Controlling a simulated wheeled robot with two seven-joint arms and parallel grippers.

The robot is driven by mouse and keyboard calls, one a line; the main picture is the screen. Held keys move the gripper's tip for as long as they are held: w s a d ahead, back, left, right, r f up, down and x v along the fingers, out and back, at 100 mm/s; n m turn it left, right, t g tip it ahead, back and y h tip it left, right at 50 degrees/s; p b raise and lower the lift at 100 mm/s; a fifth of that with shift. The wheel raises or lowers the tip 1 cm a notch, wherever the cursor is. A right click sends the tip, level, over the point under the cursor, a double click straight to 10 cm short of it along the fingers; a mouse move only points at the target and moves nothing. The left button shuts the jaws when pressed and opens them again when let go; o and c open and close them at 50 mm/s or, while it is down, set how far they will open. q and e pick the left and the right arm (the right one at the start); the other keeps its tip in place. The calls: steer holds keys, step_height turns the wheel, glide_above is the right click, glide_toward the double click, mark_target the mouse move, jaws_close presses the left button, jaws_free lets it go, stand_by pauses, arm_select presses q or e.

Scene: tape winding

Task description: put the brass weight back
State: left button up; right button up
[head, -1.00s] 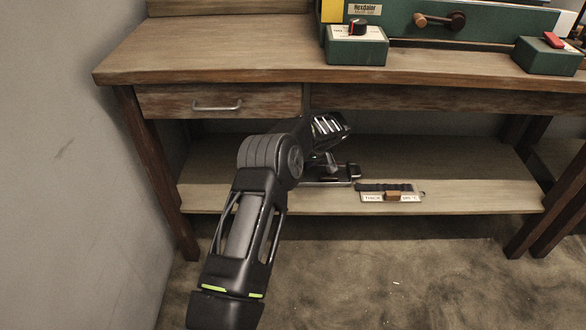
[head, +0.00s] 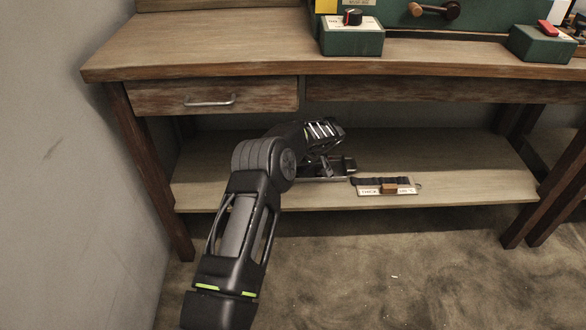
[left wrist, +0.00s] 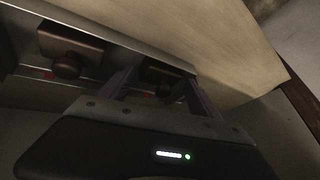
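My left gripper (head: 324,164) is low over the lower shelf under the bench, by a dark, flat metal holder (head: 318,179). In the left wrist view, a dark brownish block with a round knob, which looks like the brass weight (left wrist: 160,76), is between the fingers of this gripper (left wrist: 160,88). It is in shadow, and I cannot tell whether the fingers press on it. A similar knobbed block (left wrist: 70,48) sits to its left along a pale metal edge. My right gripper is not in view.
A labelled plate with a brown block (head: 388,187) lies on the lower shelf (head: 460,180), right of my gripper. The shelf is clear further right. The bench top (head: 210,45) and a drawer (head: 212,99) are overhead. Green control boxes (head: 350,38) stand on top.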

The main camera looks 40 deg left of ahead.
arm_select(q)
steer(key=shift+o, duration=1.3)
steer(key=shift+r, duration=0.2)
steer(key=shift+d+r+p, duration=0.15)
steer(key=shift+r+p, duration=0.15)
steer(key=shift+p, duration=0.05)
steer(key=p+v, duration=0.1)
steer(key=v, duration=0.3)
steer(key=shift+d+r+p, duration=0.1)
steer(key=shift+r+p, duration=0.25)
steer(key=shift+p, duration=0.05)
steer(key=d+p, duration=0.1)
steer(key=d, duration=0.3)
steer(key=s+d, duration=0.1)
steer(key=d, duration=0.3)
steer(key=d+p, duration=0.1)
steer(key=d, duration=0.2)
steer(key=shift+s+d+f+p, duration=0.15)
steer(key=shift+d+f+p, duration=0.15)
steer(key=shift+d, duration=0.1)
